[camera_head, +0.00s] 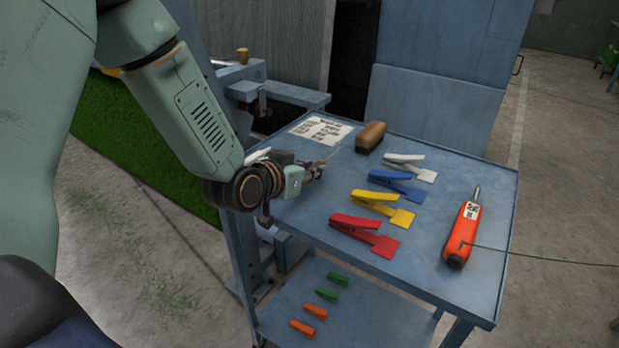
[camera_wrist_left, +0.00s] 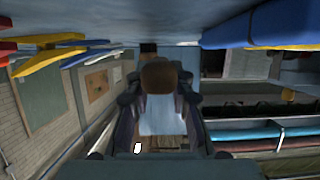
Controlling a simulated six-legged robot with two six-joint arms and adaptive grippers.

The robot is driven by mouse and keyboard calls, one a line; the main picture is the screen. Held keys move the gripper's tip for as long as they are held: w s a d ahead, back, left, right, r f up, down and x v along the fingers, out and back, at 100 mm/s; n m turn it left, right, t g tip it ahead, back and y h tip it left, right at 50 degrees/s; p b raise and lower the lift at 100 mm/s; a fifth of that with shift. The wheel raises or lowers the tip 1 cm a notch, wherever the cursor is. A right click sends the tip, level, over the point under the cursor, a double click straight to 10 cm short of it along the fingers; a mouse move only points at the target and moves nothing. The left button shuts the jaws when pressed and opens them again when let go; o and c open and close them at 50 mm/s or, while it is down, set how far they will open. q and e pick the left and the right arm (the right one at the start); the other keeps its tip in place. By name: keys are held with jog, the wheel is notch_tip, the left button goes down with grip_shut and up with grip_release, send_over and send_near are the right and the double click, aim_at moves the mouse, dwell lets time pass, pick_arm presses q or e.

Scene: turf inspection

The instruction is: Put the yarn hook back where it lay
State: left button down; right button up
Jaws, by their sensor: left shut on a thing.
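My left gripper (camera_head: 317,169) is low over the left part of the blue cart top, shut on the yarn hook. The hook shows in the head view only as a thin pale shaft (camera_head: 334,153) reaching up and right from the fingers. In the left wrist view, a brown rounded end (camera_wrist_left: 160,75), seemingly the hook's handle, sits between the fingers of the left gripper (camera_wrist_left: 160,95). The rest of the hook is hidden by the gripper. I cannot tell whether it touches the cart top (camera_head: 290,212). My right gripper is not in view.
A printed sheet (camera_head: 312,128) and a brown brush (camera_head: 371,136) lie at the back. White (camera_head: 411,166), blue (camera_head: 398,185), yellow (camera_head: 382,207) and red (camera_head: 365,233) clamps lie right of the gripper. An orange tool (camera_head: 463,235) with a green cord lies far right. Small clips (camera_head: 315,311) lie on the lower shelf.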

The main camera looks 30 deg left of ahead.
pick_arm(q)
notch_tip(320, 180, up, 6)
jog(key=shift+d+f+p, duration=0.15)
jog(key=shift+p, duration=0.4)
jog(key=shift+r, duration=0.35)
jog(key=shift+w+r+p, duration=0.15)
jog(key=shift+r+p, duration=0.3)
jog(key=shift+p, duration=0.1)
notch_tip(320, 180, down, 6)
jog(key=shift+r+b, duration=0.25)
jog(key=shift+b, duration=0.6)
jog(key=shift+f, duration=0.6)
notch_tip(320, 180, down, 3)
jog(key=shift+r+b, duration=0.1)
jog(key=shift+b, duration=0.4)
jog(key=shift+f, duration=0.3)
jog(key=shift+w, duration=0.1)
jog(key=shift+f, duration=0.1)
